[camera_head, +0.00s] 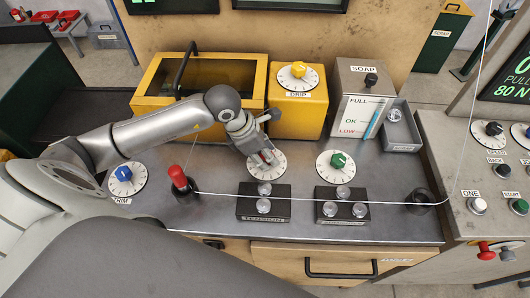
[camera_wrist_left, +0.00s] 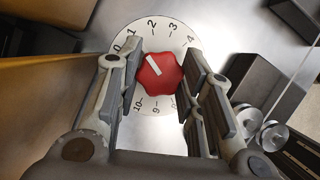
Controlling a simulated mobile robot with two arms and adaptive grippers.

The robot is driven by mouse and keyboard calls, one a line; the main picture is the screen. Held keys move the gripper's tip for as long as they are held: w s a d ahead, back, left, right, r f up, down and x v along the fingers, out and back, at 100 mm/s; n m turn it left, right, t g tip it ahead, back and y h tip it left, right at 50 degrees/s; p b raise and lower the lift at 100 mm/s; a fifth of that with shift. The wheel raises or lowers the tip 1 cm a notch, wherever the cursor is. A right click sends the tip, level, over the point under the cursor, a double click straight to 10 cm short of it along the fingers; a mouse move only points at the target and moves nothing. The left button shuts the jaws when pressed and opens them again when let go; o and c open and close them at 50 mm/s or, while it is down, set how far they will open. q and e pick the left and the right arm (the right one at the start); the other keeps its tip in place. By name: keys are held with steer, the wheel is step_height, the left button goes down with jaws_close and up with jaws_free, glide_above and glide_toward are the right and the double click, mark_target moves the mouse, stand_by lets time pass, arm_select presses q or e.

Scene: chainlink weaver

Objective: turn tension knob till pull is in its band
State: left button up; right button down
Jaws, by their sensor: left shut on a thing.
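The red knob (camera_head: 269,157) sits on a white numbered dial (camera_head: 266,174) on the grey bench, behind the left roller block. My left gripper (camera_head: 262,151) reaches down over it. In the left wrist view the fingers of my left gripper (camera_wrist_left: 158,85) are shut around the red knob (camera_wrist_left: 164,72). The knob's white mark points up and left, near the 1. A dark display (camera_head: 510,82) at the right edge reads PULL and 80 N in green; it is partly cut off. Its upper digits show only a 0. My right gripper is out of view.
A thin wire (camera_head: 300,201) runs from a red-topped post (camera_head: 180,180) over two roller blocks (camera_head: 263,203) to a dark ring (camera_head: 420,201), then upward. Other dials have blue (camera_head: 123,173), green (camera_head: 338,160) and yellow (camera_head: 298,69) knobs. The soap box (camera_head: 365,75) stands behind.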

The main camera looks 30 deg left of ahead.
arm_select(q)
steer(key=m+b, duration=0.1)
steer(key=b, duration=0.1)
steer(key=m+b, duration=0.1)
steer(key=b, duration=0.1)
steer(key=m+g+h+b, duration=0.1)
steer(key=b, duration=0.1)
steer(key=shift+w+a+f+m, duration=0.15)
steer(key=shift+f+m, duration=0.1)
steer(key=shift+m, duration=0.15)
steer(key=shift+r+m+g+b, duration=0.2)
steer(key=shift+m+g+b, duration=0.1)
steer(key=shift+m+b, duration=0.55)
steer(key=shift+r, duration=0.1)
steer(key=o, duration=1)
steer(key=shift+r, duration=0.35)
step_height(320, 180, up, 9)
steer(key=shift+r, duration=0.15)
